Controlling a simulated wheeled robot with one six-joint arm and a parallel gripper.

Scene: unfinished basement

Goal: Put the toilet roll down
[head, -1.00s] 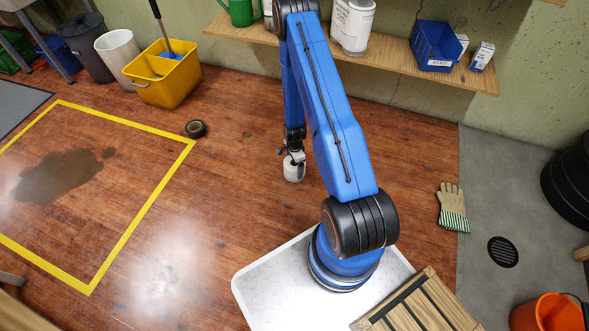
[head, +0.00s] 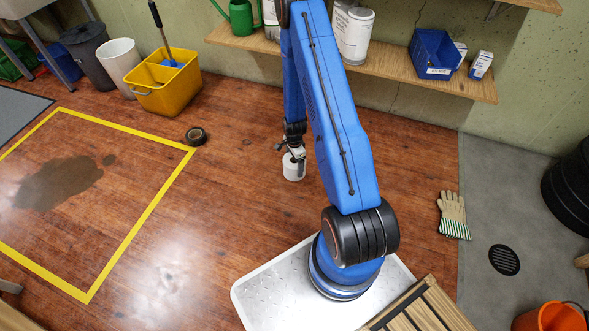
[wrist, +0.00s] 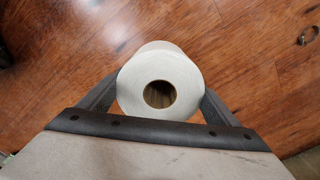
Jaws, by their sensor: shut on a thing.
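The white toilet roll (head: 293,170) is in my gripper (head: 293,153) beyond my base, over the reddish wooden floor. In the wrist view the toilet roll (wrist: 132,88) shows end-on, with its dark core hole facing the camera. The two dark fingers of my gripper (wrist: 160,100) press on its left and right sides. Wooden floor shows around and through the roll. I cannot tell whether its lower end touches the floor.
A roll of black tape (head: 195,136) lies by the corner of a yellow floor outline (head: 140,217) with a dark stain. A yellow mop bucket (head: 165,92) stands by the wall. A glove (head: 453,215) lies right. A wooden shelf (head: 390,77) runs behind my arm. Floor around the roll is clear.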

